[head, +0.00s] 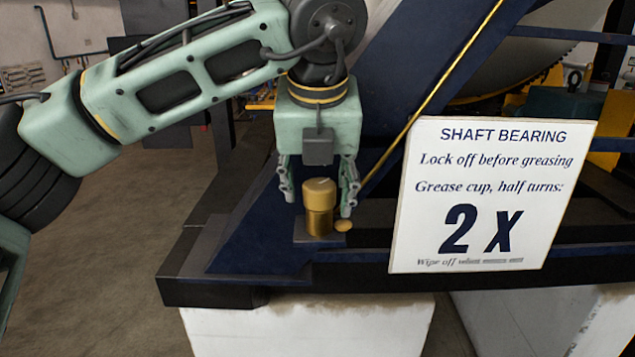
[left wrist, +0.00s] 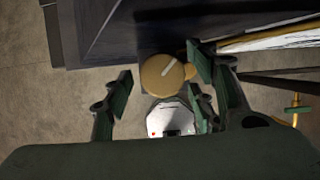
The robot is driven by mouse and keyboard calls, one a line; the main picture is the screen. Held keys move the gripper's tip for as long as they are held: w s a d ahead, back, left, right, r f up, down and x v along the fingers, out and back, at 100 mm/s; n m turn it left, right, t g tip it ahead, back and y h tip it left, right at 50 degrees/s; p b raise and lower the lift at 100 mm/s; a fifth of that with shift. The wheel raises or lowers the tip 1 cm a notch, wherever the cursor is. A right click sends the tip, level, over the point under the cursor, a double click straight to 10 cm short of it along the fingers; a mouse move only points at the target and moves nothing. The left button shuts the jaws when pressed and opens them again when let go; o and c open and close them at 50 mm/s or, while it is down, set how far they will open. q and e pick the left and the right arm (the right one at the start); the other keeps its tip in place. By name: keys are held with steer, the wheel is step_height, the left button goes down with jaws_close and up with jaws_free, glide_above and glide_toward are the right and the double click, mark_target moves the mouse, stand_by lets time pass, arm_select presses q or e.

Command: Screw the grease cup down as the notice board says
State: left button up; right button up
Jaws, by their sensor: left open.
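The grease cup (head: 319,207) stands upright on a small grey plate on the dark blue frame, with a tan cap and a brass body. My left gripper (head: 319,203) points down over it, open, with one finger on each side of the cap. In the left wrist view the round cap (left wrist: 163,75) shows a pale line mark on its top and lies between the fingers (left wrist: 160,100), with a gap at the left finger. The notice board (head: 492,196) reads "Shaft bearing", "Lock off before greasing", "Grease cup, half turns: 2 x". My right gripper is not in view.
A small tan round piece (head: 343,226) sits beside the cup's base, close to a fingertip. A thin yellow pipe (head: 430,98) slants down behind the gripper. The board stands close on the right. White blocks (head: 310,327) support the frame; open floor lies left.

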arm_select(q)
steer(key=shift+w+f, duration=0.1)
steer(key=shift+w, duration=0.15)
steer(key=c, duration=1.1)
steer(key=shift+f+m+h+b, duration=0.1)
steer(key=shift+m+h+b, duration=0.2)
steer(key=shift+m+b, duration=0.55)
steer(key=m+h, duration=0.1)
steer(key=m, duration=0.1)
steer(key=shift+a+m, duration=0.1)
steer(key=shift+m, duration=0.25)
steer(key=shift+w+r+m+g+h, duration=0.15)
steer(key=shift+m+g+h, duration=0.3)
steer(key=shift+m, duration=0.75)
steer(key=shift+r+m+h, duration=0.1)
steer(key=shift+m+h, duration=0.25)
steer(key=shift+m, duration=0.85)
steer(key=shift+g, duration=0.25)
